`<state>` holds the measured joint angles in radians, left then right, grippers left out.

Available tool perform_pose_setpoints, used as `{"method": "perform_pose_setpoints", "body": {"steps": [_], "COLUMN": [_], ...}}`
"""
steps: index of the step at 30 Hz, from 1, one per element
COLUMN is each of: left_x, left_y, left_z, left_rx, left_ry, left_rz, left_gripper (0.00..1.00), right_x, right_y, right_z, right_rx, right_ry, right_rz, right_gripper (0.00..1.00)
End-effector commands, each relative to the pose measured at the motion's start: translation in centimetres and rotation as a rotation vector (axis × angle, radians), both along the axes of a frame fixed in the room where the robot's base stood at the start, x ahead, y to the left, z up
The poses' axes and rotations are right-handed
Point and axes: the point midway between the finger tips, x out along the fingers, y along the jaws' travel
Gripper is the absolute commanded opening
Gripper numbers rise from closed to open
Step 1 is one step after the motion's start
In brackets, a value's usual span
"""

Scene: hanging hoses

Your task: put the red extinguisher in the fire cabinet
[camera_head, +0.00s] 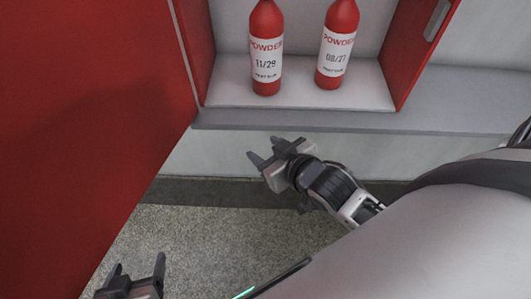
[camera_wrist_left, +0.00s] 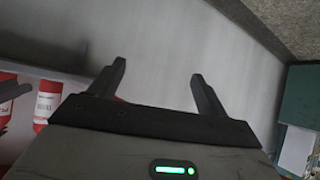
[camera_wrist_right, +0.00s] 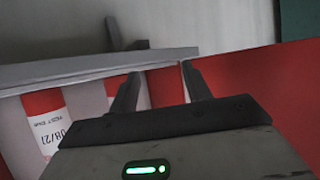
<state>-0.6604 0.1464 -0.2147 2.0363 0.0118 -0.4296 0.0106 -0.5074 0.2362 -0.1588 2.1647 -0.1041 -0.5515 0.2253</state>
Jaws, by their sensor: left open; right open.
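Two red extinguishers stand upright inside the open red fire cabinet (camera_head: 203,60). The left extinguisher (camera_head: 266,60) has a white label reading "POWDER" and "11/29". The right extinguisher (camera_head: 337,45) has a label reading "POWDER" and "08/27"; part of it shows in the right wrist view (camera_wrist_right: 45,125). Their tops are cut off in the head view. My right gripper (camera_head: 265,148) is open and empty, below and in front of the cabinet ledge. My left gripper (camera_head: 138,265) is open and empty at the lower left, away from both extinguishers.
The cabinet's large red door (camera_head: 80,120) stands open and fills the left side. A grey ledge (camera_head: 430,118) runs under the cabinet. Below are a pale wall and speckled floor (camera_head: 215,235). The cabinet floor in front of the extinguishers is clear.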

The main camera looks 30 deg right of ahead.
Motion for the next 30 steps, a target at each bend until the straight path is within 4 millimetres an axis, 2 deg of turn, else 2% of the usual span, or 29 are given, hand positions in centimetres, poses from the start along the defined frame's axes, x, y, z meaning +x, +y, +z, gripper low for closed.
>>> {"method": "perform_pose_setpoints", "body": {"steps": [1, 3, 7, 10, 25, 26, 27, 29, 30], "left_x": [0.0, 0.0, 0.0, 0.0, 0.0, 0.0, 0.0, 0.0, 0.0], "left_y": [0.0, 0.0, 0.0, 0.0, 0.0, 0.0, 0.0, 0.0, 0.0], "left_z": [0.0, 0.0, 0.0, 0.0, 0.0, 0.0, 0.0, 0.0, 0.0], "left_rx": [0.000, 0.000, 0.000, 0.000, 0.000, 0.000, 0.000, 0.000, 0.000], "left_ry": [0.000, 0.000, 0.000, 0.001, 0.001, 0.001, 0.001, 0.001, 0.000], "left_rz": [0.000, 0.000, 0.000, 0.000, 0.000, 0.000, 0.000, 0.000, 0.000], "left_gripper": [0.76, 0.76, 0.76, 0.76, 0.76, 0.68, 0.57, 0.40, 0.36], "right_x": [-2.2, -4.5, -7.0, -7.5, -7.4, -7.4, -7.4, -7.3, -7.3], "right_y": [1.4, 2.9, 4.6, 4.9, 4.9, 4.8, 4.9, 4.8, 4.8], "right_z": [-2.9, -5.4, -7.7, -8.1, -8.1, -8.1, -8.0, -8.0, -8.0], "right_rx": [0.014, 0.025, 0.037, 0.040, 0.038, 0.038, 0.038, 0.038, 0.038], "right_ry": [0.062, 0.111, 0.160, 0.167, 0.164, 0.164, 0.164, 0.163, 0.162], "right_rz": [0.029, 0.066, 0.101, 0.109, 0.108, 0.108, 0.108, 0.108, 0.108], "right_gripper": [0.48, 0.48, 0.48, 0.48, 0.48, 0.40, 0.36, 0.36, 0.36]}}
